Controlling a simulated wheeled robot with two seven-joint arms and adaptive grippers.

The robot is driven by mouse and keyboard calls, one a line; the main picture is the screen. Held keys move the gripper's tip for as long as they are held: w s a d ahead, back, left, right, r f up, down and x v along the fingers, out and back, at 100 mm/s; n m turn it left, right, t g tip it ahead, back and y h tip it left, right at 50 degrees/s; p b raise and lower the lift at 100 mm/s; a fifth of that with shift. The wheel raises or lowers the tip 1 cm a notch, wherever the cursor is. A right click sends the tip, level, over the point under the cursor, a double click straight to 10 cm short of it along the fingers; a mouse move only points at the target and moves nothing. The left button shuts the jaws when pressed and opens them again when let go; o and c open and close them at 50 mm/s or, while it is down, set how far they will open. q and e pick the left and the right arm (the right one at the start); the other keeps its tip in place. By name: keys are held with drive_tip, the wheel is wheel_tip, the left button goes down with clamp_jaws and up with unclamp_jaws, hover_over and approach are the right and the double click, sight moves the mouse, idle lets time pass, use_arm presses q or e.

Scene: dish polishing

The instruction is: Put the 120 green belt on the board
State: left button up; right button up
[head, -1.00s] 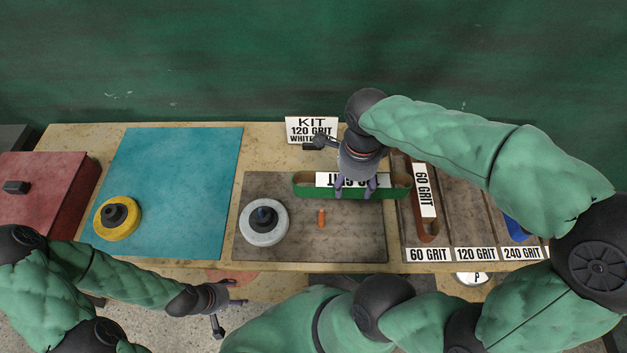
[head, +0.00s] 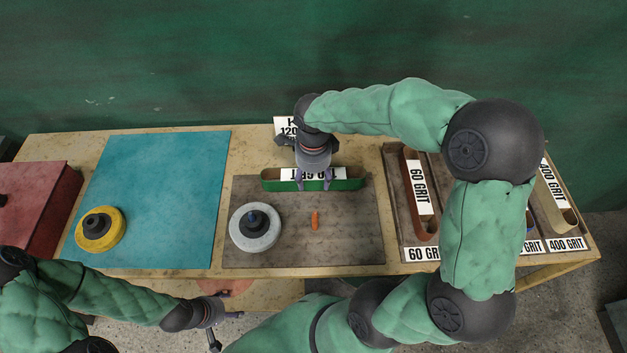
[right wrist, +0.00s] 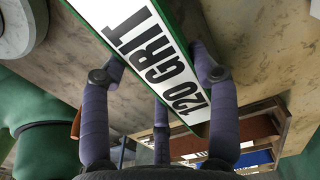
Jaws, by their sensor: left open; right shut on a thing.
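The green belt (head: 350,184) with a white "120 GRIT" label is over the back edge of the grey-brown board (head: 350,235) in the head view. My right gripper (head: 313,184) is shut on it near its middle. In the right wrist view the belt's label (right wrist: 155,60) runs between my right gripper's fingers (right wrist: 160,75). I cannot tell whether the belt touches the board. My left gripper (head: 228,318) is open and empty in front of the table's front edge, low in the head view.
A white-grey wheel (head: 242,237) and an orange stick (head: 315,220) are on the board. A yellow wheel (head: 84,240) sits on the blue mat (head: 160,180). A rack on the right holds a brown 60 grit belt (head: 411,222). The kit card (head: 283,128) is partly hidden.

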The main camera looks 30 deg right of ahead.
sight(314, 177)
drive_tip(key=shift+f, duration=0.7)
drive_tip(key=shift+f, duration=0.2)
drive_tip(key=o, duration=1.3)
drive_tip(key=shift+r, duration=0.15)
drive_tip(key=shift+r, duration=0.3)
wheel_tip(314, 177, up, 12)
drive_tip(key=p, duration=0.3)
drive_tip(key=shift+f, duration=0.25)
